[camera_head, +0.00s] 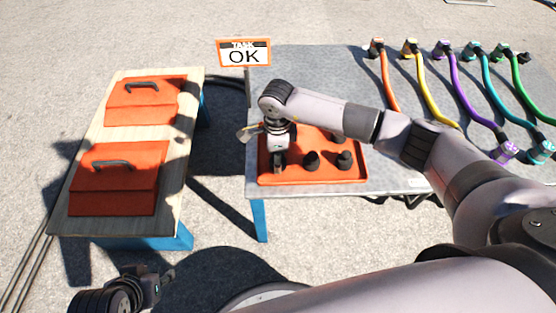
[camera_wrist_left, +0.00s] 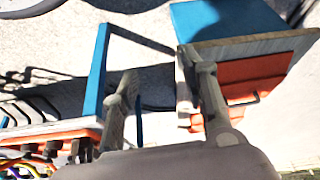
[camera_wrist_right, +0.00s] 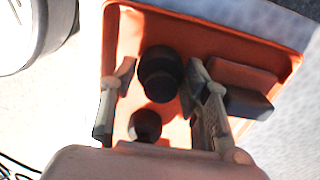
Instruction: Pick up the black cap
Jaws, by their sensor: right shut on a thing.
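An orange tray (camera_head: 310,178) on the grey table holds several black caps, two of them (camera_head: 311,160) (camera_head: 345,160) standing clear of my right gripper. My right gripper (camera_head: 279,165) points down over the left part of the tray. In the right wrist view its two fingers stand on either side of a black cap (camera_wrist_right: 160,72), shut on it. Another black cap (camera_wrist_right: 145,125) is closer to the palm. Whether the held cap is off the tray floor I cannot tell. My left gripper (camera_head: 160,282) is low at the bottom left, with empty, spread fingers in the left wrist view (camera_wrist_left: 167,78).
A wooden bench (camera_head: 88,220) with two orange boxes (camera_head: 142,110) (camera_head: 112,198) stands at the left. Several coloured cables (camera_head: 465,90) lie at the table's right. Open ground separates bench and table.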

